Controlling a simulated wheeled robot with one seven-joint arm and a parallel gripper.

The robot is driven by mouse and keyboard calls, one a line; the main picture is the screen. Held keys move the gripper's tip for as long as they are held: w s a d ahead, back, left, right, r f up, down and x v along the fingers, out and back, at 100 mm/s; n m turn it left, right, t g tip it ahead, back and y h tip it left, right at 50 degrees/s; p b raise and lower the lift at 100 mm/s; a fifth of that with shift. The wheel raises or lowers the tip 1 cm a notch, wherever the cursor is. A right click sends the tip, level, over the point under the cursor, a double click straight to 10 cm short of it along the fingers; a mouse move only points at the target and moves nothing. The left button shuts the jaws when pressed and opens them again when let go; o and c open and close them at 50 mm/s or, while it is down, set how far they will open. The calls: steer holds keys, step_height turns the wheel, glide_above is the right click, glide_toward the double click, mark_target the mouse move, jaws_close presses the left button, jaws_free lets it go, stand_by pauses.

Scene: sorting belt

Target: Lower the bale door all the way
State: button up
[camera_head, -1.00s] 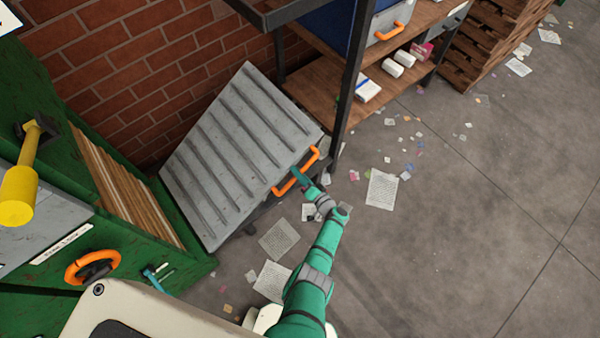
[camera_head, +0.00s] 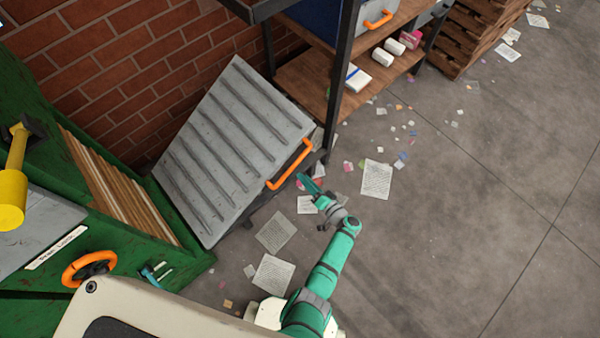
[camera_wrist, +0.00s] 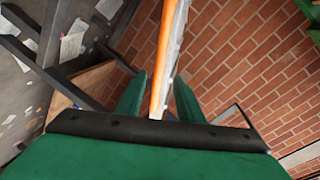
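The bale door is a grey ribbed panel (camera_head: 215,150) that stands out tilted from the green baler (camera_head: 100,215) in the head view. An orange bar handle (camera_head: 290,164) is on its outer right edge. My gripper (camera_head: 306,183) is just right of and below the handle, apart from it. In the wrist view the orange handle (camera_wrist: 164,50) lines up between my two spread green fingers (camera_wrist: 159,90), with the door's grey edge beside it. My gripper is open and holds nothing.
A dark-framed shelf with wooden boards (camera_head: 320,85) stands close behind the door. A brick wall (camera_head: 110,60) is behind the baler. Papers, including one sheet (camera_head: 377,179), lie scattered on the floor. Open floor (camera_head: 470,200) extends to the right. A yellow lever (camera_head: 13,190) is at the left.

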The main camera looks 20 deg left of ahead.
steer(key=shift+v, duration=0.85)
